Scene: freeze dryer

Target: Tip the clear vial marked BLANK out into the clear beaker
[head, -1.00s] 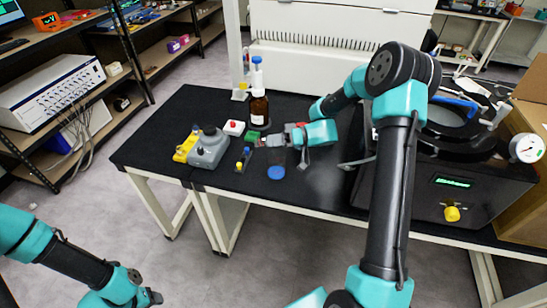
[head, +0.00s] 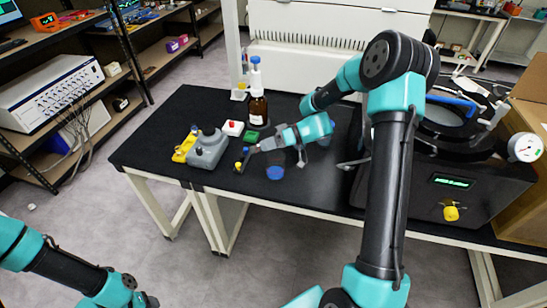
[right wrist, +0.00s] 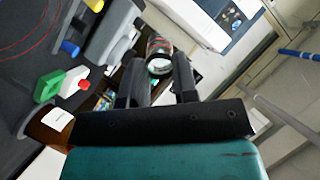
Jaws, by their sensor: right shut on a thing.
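My right gripper (head: 255,149) is over the dark bench, close to the small rack with the yellow and blue caps. In the right wrist view its fingers (right wrist: 160,80) are shut on a clear vial (right wrist: 159,50), seen end-on with a round, glassy rim. The wrist view is strongly rolled, so the gripper is turned over to one side. The vial's marking cannot be read, and I cannot tell if it holds liquid. I cannot make out the clear beaker for sure. My left gripper (head: 143,300) is low at the bottom left, away from the bench and partly cut off.
A grey device (head: 208,148) with a yellow part stands left of my right gripper. A brown bottle (head: 257,108), a red-topped white block (head: 233,128) and a green block (head: 253,136) stand behind. A blue disc (head: 275,173) lies in front. The freeze dryer (head: 450,190) fills the right.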

